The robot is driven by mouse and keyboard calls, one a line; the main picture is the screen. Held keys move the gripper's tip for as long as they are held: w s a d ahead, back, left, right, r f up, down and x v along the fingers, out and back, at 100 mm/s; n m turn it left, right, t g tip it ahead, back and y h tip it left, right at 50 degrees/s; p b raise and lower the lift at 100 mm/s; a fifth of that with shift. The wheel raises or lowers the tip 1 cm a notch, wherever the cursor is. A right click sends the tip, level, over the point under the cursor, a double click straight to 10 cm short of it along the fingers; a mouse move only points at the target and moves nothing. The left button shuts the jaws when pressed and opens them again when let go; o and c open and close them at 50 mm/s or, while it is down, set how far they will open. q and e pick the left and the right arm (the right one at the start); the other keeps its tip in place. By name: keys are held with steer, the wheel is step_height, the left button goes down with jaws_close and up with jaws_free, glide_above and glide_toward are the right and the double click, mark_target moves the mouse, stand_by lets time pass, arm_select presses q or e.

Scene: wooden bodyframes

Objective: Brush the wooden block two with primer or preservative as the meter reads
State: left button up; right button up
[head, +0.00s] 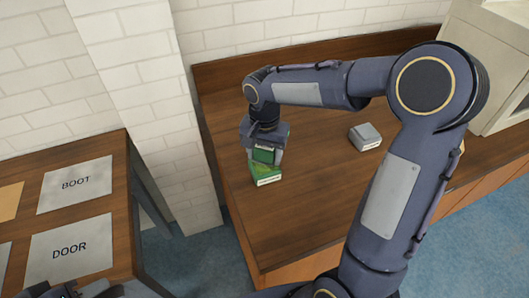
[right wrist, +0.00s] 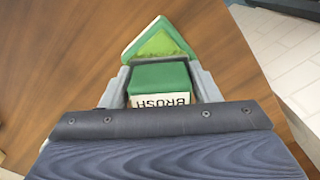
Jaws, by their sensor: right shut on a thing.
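My right gripper (head: 266,158) is shut on a green brush (right wrist: 160,78) above the left part of the wooden table. In the right wrist view the brush sits between the two fingers, with a white label reading BRUSH. My left gripper (head: 75,291) shows only in part at the bottom left edge. No wooden block or meter can be made out.
A small grey box (head: 365,136) with a pale label stands on the table (head: 310,210), right of the gripper. At left, another table holds sheets marked BOOT (head: 75,184) and DOOR (head: 69,248). A white brick pillar (head: 150,110) stands between the tables. The front middle of the table is clear.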

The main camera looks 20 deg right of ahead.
mark_target(265, 148)
steer(key=shift+r+p, duration=2.8)
steer(key=shift+r, duration=0.7)
steer(key=shift+s+f, duration=0.1)
